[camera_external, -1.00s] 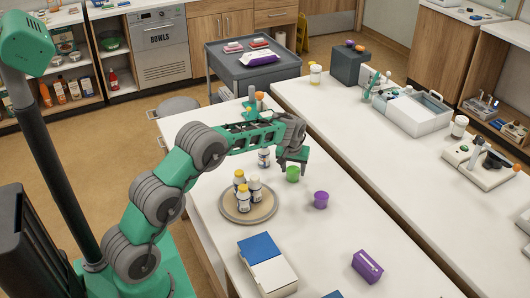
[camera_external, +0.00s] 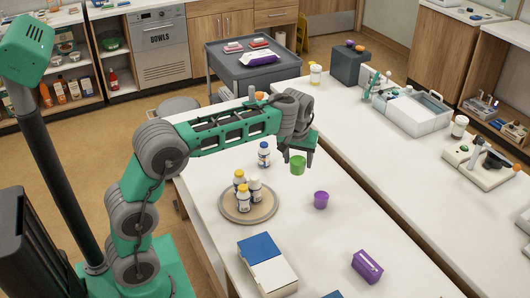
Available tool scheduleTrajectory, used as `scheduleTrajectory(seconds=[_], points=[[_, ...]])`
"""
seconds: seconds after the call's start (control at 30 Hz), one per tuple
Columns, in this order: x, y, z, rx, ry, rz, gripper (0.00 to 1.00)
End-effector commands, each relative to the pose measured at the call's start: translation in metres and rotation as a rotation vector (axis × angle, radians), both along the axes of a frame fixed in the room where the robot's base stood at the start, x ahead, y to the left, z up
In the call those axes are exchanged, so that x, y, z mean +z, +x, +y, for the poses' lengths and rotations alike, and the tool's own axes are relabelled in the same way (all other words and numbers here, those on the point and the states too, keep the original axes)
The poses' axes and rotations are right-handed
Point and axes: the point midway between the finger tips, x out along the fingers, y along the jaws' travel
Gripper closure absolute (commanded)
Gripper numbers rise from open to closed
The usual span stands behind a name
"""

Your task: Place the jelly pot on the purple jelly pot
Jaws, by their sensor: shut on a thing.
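The purple jelly pot (camera_external: 321,200) stands upright on the white table, right of the round tray. A green jelly pot (camera_external: 298,166) hangs in my gripper (camera_external: 298,156), which is shut on it. The green pot looks upright and is held above the table, behind the purple pot and a little to its left in the picture. The two pots are apart. The fingertips are small in this view and partly overlap the green pot.
A round tray (camera_external: 227,209) with several bottles stands left of the purple pot. Another bottle (camera_external: 264,154) stands behind the tray. A blue-and-white box (camera_external: 267,265) and a purple box (camera_external: 367,266) lie nearer the front. The table around the purple pot is clear.

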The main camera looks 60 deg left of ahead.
Motion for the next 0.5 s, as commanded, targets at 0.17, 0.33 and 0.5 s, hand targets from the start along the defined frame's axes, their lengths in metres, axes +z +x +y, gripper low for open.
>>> scheduleTrajectory(seconds=[0.17, 0.33, 0.5], points=[[0.015, -0.04, -0.04, -0.011, -0.001, -0.002, 0.9], [0.01, -0.035, -0.045, -0.011, 0.0, 0.004, 0.9], [-0.009, 0.012, -0.037, -0.009, 0.0, 0.004, 0.9]])
